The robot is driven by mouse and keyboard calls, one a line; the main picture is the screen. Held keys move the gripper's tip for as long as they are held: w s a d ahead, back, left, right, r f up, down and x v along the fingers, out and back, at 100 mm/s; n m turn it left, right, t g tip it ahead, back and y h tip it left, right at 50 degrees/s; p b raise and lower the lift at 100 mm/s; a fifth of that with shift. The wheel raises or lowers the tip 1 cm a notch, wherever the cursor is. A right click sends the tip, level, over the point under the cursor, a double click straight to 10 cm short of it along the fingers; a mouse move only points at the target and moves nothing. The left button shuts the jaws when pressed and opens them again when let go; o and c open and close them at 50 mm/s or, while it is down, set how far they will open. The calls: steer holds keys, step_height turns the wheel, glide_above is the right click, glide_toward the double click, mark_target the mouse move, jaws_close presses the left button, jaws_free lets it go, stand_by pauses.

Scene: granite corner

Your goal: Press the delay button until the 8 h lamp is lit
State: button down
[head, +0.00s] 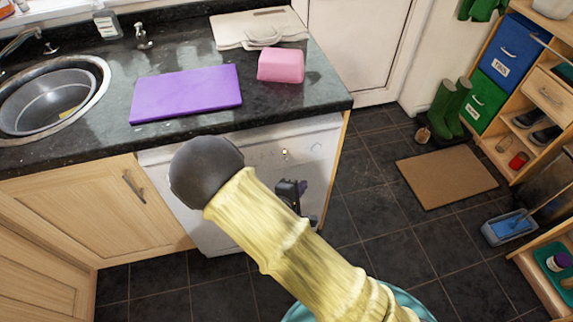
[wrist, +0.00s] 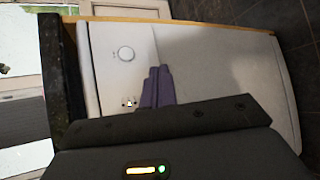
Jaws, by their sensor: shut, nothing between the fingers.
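The white appliance (head: 180,205) stands under the dark counter, its upper front partly hidden by my arm. I cannot single out the delay button. My gripper (wrist: 158,70) is shut and empty, its fingers in front of the appliance beside the panel marks. In the head view my gripper (head: 291,187) is dark and small; contact is unclear.
A purple board (head: 187,92) and a pink block (head: 281,66) lie on the counter (head: 300,100). A sink (head: 50,95) is at the left. Green boots (head: 447,108), a brown mat (head: 446,177) and shelves are at the right. Dark tiled floor is open between.

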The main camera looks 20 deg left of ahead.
mark_target(286, 159)
steer(key=s+n+t, duration=0.1)
steer(key=s+a+f+n+t, duration=0.1)
steer(key=shift+a+f+n+b, duration=0.15)
steer(key=shift+n+b, duration=0.15)
steer(key=shift+b, duration=0.05)
steer(key=shift+w, duration=0.1)
steer(key=w+a+b, duration=0.2)
steer(key=w+a, duration=0.2)
steer(key=w, duration=0.3)
steer(key=shift+w+a, duration=0.2)
steer(key=shift+a, duration=0.1)
steer(key=shift+w, duration=0.15)
stand_by(1.9)
steer(key=shift+w+a, duration=0.2)
